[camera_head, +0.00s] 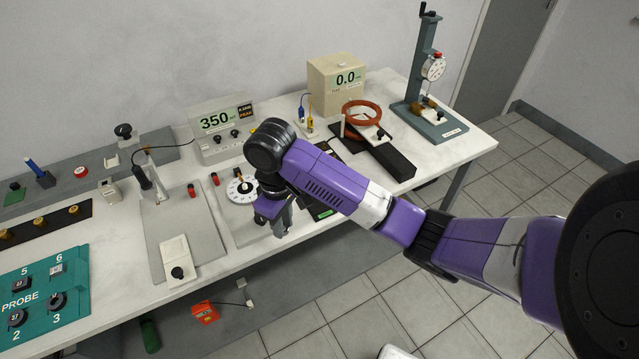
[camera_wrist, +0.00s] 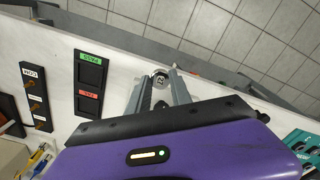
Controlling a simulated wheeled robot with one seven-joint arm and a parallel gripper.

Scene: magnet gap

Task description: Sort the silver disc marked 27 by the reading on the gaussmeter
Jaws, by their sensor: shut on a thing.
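The silver disc (camera_wrist: 159,79) is between the fingertips of my gripper (camera_wrist: 160,84) in the wrist view, with a dark mark on its face too small to read surely. My gripper is shut on it, over the white bench near its front edge. In the head view my gripper (camera_head: 281,222) points down right of the dial plate, and the disc cannot be made out. The gaussmeter (camera_head: 222,140) shows 350 on its green display. A black two-pocket tray (camera_wrist: 104,88), with one green and one red label, lies left of my gripper in the wrist view; both pockets look empty.
A white dial (camera_head: 240,190) and a grey plate with a probe stand (camera_head: 150,190) are left of my gripper. A beige meter (camera_head: 337,85) reads 0.0. A copper-coloured coil (camera_head: 361,112) and a dial-gauge stand (camera_head: 428,110) are at the right. A teal probe panel (camera_head: 75,300) is front left.

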